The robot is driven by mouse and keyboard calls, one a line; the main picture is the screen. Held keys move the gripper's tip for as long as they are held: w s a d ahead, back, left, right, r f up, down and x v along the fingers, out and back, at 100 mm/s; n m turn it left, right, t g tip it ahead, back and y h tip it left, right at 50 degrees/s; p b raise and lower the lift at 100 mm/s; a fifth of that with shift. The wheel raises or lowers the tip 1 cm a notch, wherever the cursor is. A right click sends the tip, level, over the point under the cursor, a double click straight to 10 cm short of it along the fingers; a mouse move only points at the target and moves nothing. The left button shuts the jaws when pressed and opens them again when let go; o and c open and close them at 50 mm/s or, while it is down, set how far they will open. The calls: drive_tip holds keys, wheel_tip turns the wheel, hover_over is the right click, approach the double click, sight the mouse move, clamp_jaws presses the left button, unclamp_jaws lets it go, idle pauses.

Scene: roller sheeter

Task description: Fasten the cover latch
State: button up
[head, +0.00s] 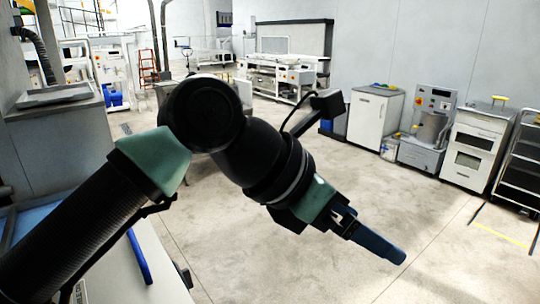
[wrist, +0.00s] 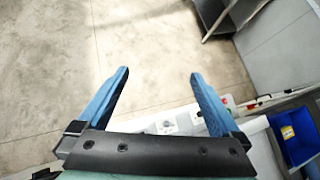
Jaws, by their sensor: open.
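My gripper (head: 396,254) reaches out over open floor in the head view. Its two blue fingers are spread with nothing between them in the wrist view (wrist: 158,74). A white machine body (head: 158,262) is at the lower left of the head view, with a blue bar (head: 138,258) on it and a small dark fitting (head: 183,275) at its right edge. I cannot tell whether either is the cover latch. In the wrist view, a white surface with small fittings (wrist: 172,125) shows behind the gripper's base, partly hidden by it. My gripper is apart from all of these.
A blue bin (wrist: 296,136) is at the right of the wrist view. A grey counter (head: 60,105) stands at the left. A white cabinet (head: 373,118), a grey machine (head: 425,135) and a dark rack (head: 522,165) line the right wall. The floor (head: 330,190) between is clear.

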drive_tip(key=a+f+n+g+y, duration=0.1)
drive_tip(key=a+f+y, duration=0.2)
drive_tip(key=a, duration=0.6)
drive_tip(key=s+a+f+n+y, duration=0.1)
drive_tip(key=a+f+y, duration=0.2)
drive_tip(key=a, duration=0.6)
drive_tip(key=a+f+n+g+y, duration=0.1)
drive_tip(key=a+f+y, duration=0.25)
drive_tip(key=a, duration=0.55)
drive_tip(key=f+p, duration=0.2)
drive_tip(key=f, duration=0.4)
drive_tip(key=f+p, duration=0.3)
drive_tip(key=f, duration=0.3)
drive_tip(key=shift+s+a+f, duration=0.1)
drive_tip(key=shift+s+a, duration=0.05)
drive_tip(key=shift+a, duration=0.05)
drive_tip(key=c, duration=1.4)
drive_tip(key=shift+n, duration=0.3)
